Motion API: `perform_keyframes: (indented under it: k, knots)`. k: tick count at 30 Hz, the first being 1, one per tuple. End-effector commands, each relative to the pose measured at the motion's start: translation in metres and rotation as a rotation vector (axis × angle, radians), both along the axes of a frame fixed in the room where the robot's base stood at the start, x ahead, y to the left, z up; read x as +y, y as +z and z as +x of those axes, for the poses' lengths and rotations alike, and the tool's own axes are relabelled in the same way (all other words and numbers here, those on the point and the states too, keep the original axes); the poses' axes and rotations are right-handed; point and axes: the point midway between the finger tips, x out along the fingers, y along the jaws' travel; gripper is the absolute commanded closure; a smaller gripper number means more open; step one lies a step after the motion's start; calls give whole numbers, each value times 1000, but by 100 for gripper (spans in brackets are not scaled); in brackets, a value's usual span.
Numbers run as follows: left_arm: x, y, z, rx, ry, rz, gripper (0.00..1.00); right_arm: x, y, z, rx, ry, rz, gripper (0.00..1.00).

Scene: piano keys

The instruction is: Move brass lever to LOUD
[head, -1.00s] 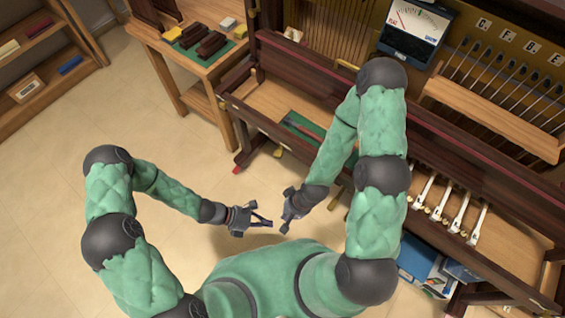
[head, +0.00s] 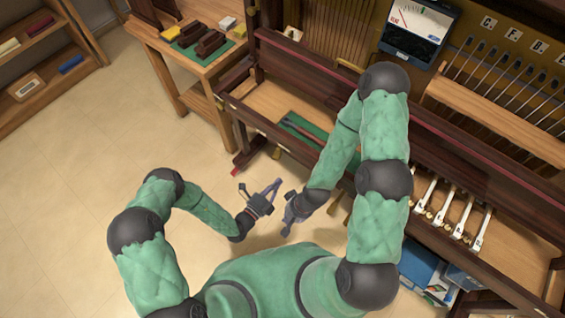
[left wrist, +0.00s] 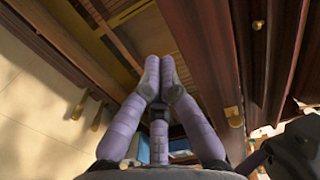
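I cannot single out the lever or a LOUD mark for certain. Small brass-coloured pieces show beneath the piano's front in the head view, one brass piece (head: 334,202) just right of my right forearm. In the left wrist view, brass pieces (left wrist: 79,106) hang at the left, and another brass fitting (left wrist: 233,116) sits on the dark wood at the right. My left gripper (head: 262,186) is in front of the piano, apart from it; its fingertips (left wrist: 160,60) meet in the wrist view with nothing between them. My right gripper (head: 288,222) is beside it, its fingers unclear.
The dark wooden piano case (head: 300,149) runs diagonally, with white keys (head: 463,218) at the right. A meter (head: 420,25) stands on top. A side table (head: 180,65) holds dark blocks. Blue boxes (head: 420,262) lie below the keys. Floor at the left is clear.

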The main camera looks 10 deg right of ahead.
Motion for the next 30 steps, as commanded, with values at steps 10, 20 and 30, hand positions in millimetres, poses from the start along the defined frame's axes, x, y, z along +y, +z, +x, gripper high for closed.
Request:
perform_keyframes:
  k: [10,20,30]
  knots:
    - [-21,-1,15,-4,-6,2,100,0,-7,0,0,0,0,100]
    - [-61,-1,47,-5,-6,2,100,0,-22,0,0,0,0,100]
    - [-63,-2,73,0,2,1,100,0,-36,0,0,0,0,100]
